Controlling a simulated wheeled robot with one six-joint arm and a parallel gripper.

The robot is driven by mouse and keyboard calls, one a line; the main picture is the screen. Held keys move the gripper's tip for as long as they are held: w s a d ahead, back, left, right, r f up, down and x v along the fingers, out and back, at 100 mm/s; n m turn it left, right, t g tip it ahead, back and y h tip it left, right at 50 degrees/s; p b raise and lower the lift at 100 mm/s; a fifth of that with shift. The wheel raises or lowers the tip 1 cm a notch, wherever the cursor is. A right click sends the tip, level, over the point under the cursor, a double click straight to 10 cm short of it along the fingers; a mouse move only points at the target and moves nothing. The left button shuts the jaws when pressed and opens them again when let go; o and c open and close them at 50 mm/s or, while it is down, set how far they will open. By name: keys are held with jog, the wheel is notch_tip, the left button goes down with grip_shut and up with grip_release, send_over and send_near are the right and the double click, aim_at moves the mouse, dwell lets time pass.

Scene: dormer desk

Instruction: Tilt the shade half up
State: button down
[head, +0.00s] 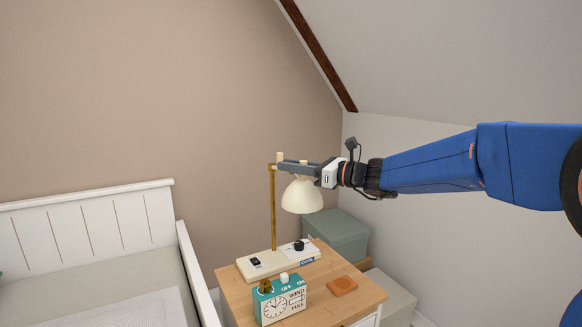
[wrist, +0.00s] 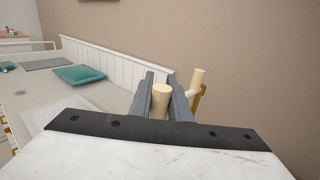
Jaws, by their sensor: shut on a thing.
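A desk lamp with a cream dome shade (head: 303,196) stands on the wooden nightstand. The shade hangs from a brass post (head: 273,210) on a pale base (head: 255,267), and its mouth faces mostly down. My gripper (head: 284,165) is at the top of the shade, coming in from the right. In the wrist view my gripper (wrist: 160,88) is shut on a cream knob (wrist: 161,100) between its two fingers. The cream top of the lamp post (wrist: 198,80) shows just right of the fingers. The shade itself is hidden in the wrist view.
A teal clock box (head: 280,302) and an orange coaster (head: 342,286) lie on the nightstand (head: 322,302). A green box (head: 338,234) stands behind it. A white bed (head: 90,235) is at left. A sloped ceiling with a dark beam (head: 320,55) is above.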

jog(key=shift+w+a+r+m+g+h, duration=0.1)
jog(key=shift+w+r+m+g+h, duration=0.15)
jog(key=shift+h, duration=0.2)
jog(key=shift+w+a+m+g+h, duration=0.1)
jog(key=shift+m+g+h, duration=0.05)
jog(key=shift+m+h, duration=0.25)
jog(key=shift+w+a+r+m+g+h, duration=0.15)
jog(key=shift+m+g+h, duration=0.25)
jog(key=shift+h, duration=0.2)
jog(key=shift+w+a+m+g+h, duration=0.15)
jog(key=shift+m+g+h, duration=0.1)
jog(key=shift+g+h, duration=0.25)
jog(key=c, duration=1.6)
grip_release()
jog(key=shift+c, duration=0.2)
jog(key=shift+d, duration=0.1)
